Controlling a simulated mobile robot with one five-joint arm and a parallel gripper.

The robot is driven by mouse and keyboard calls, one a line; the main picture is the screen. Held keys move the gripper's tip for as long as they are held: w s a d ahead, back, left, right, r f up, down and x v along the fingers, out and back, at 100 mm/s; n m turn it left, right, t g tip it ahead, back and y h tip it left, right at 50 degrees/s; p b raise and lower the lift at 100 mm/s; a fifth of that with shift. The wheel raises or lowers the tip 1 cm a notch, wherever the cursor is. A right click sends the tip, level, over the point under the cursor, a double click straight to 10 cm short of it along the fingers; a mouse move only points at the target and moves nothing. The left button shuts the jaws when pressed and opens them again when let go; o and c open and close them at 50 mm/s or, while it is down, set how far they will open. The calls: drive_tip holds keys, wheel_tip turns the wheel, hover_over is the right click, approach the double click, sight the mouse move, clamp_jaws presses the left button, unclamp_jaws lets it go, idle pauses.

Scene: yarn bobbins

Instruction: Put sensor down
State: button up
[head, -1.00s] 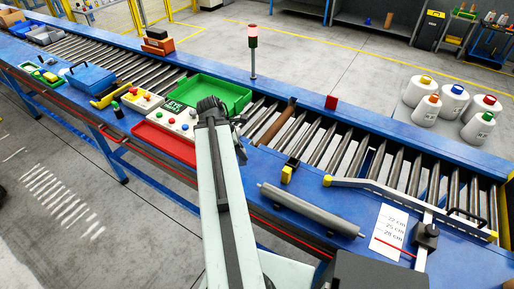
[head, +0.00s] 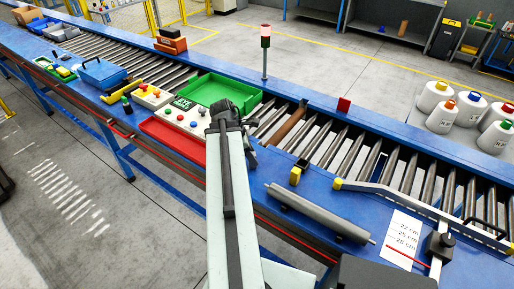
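My arm reaches up from the bottom centre, and its dark end, my gripper (head: 230,112), is over the roller conveyor's near edge, by the green tray. The fingers point away from the camera and are hidden by the arm, so I cannot see whether they hold anything. I cannot pick out the sensor with certainty. A small yellow and black block (head: 296,174) stands on the blue near rail, right of my gripper, and may be a sensor. A black device on a post (head: 440,245) stands at the lower right.
A grey roller (head: 318,213) and a white length card (head: 404,232) lie right. Bobbins (head: 438,97) stand beyond.

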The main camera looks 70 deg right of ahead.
drive_tip(key=shift+r, duration=0.1)
drive_tip(key=shift+r+p, duration=0.25)
drive_tip(key=shift+p, duration=0.05)
drive_tip(key=p+v, duration=1)
drive_tip(key=v, duration=0.1)
drive_tip(key=shift+r+p, duration=0.35)
drive_tip(key=shift+p, duration=0.05)
drive_tip(key=shift+w+a, duration=0.15)
drive_tip(key=shift+w, duration=0.1)
